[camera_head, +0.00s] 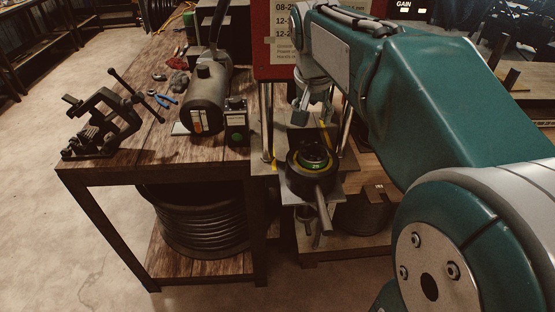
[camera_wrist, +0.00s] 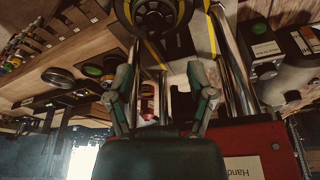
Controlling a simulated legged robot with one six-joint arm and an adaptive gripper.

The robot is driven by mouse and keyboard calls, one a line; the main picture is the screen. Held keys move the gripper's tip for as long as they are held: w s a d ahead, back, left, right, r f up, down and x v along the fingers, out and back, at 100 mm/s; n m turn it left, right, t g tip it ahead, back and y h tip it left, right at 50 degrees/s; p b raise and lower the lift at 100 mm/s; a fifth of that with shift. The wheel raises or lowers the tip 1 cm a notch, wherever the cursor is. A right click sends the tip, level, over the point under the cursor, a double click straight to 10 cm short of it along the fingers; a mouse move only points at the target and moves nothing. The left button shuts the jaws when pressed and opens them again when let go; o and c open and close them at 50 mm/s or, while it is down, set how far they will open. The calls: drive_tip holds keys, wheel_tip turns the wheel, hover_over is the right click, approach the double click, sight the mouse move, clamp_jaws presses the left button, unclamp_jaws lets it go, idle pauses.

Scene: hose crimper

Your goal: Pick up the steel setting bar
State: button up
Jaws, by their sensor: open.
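A short grey bar (camera_head: 324,211) slants down from the front of the round black crimping head (camera_head: 304,182), which has a green ring marked 25. I cannot tell for certain whether it is the steel setting bar. My gripper (camera_head: 314,110) hangs above and behind the head, between the press's upright posts. In the wrist view my gripper (camera_wrist: 163,98) has its two fingers spread wide, with nothing held between them. The round head shows at the top of the wrist view (camera_wrist: 155,14), beyond the fingertips. The bar is not clearly visible there.
Bright posts (camera_head: 267,120) and a red press panel (camera_head: 278,45) stand close to my gripper. A wooden bench (camera_head: 150,160) to the left carries a vise (camera_head: 100,125), a dark cylinder (camera_head: 208,100) and blue pliers (camera_head: 166,98). Coiled hose (camera_head: 200,225) lies below. The floor at left is clear.

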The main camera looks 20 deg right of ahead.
sight(314, 141)
drive_tip(key=x, duration=0.3)
drive_tip(key=d+x, duration=0.1)
drive_tip(key=x, duration=0.1)
drive_tip(key=shift+w+f, duration=0.15)
drive_tip(key=shift+w, duration=0.25)
drive_tip(key=shift+a+f, duration=0.2)
drive_tip(key=shift+f, duration=0.4)
drive_tip(key=x, duration=0.3)
drive_tip(key=shift+s+d+f, duration=0.15)
drive_tip(key=shift+d+f, duration=0.45)
drive_tip(key=shift+d, duration=0.05)
drive_tip(key=shift+a, duration=0.3)
clamp_jaws()
